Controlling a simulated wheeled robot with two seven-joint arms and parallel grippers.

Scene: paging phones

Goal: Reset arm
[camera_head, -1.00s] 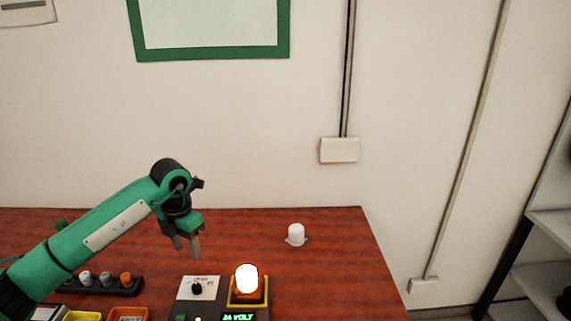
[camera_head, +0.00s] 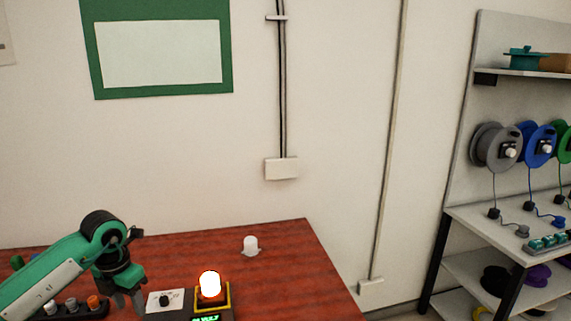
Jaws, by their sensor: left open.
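My left arm comes in from the left over the red-brown table (camera_head: 290,262). My left gripper (camera_head: 128,300) points down, open, with nothing seen between its fingers. It is above the table, left of the white dial panel (camera_head: 176,297). A glowing lamp (camera_head: 210,284) in a yellow frame stands right of the dial, with a green-lit display (camera_head: 205,318) at the bottom edge. A small white domed piece (camera_head: 251,244) stands apart on the table farther back. My right gripper is not in view.
A dark strip with several knobs (camera_head: 72,306) lies at the lower left, partly behind my arm. A shelf rack (camera_head: 470,222) with cable reels (camera_head: 497,147) stands at the right. The table's right part is clear. A green-framed board (camera_head: 160,90) hangs on the wall.

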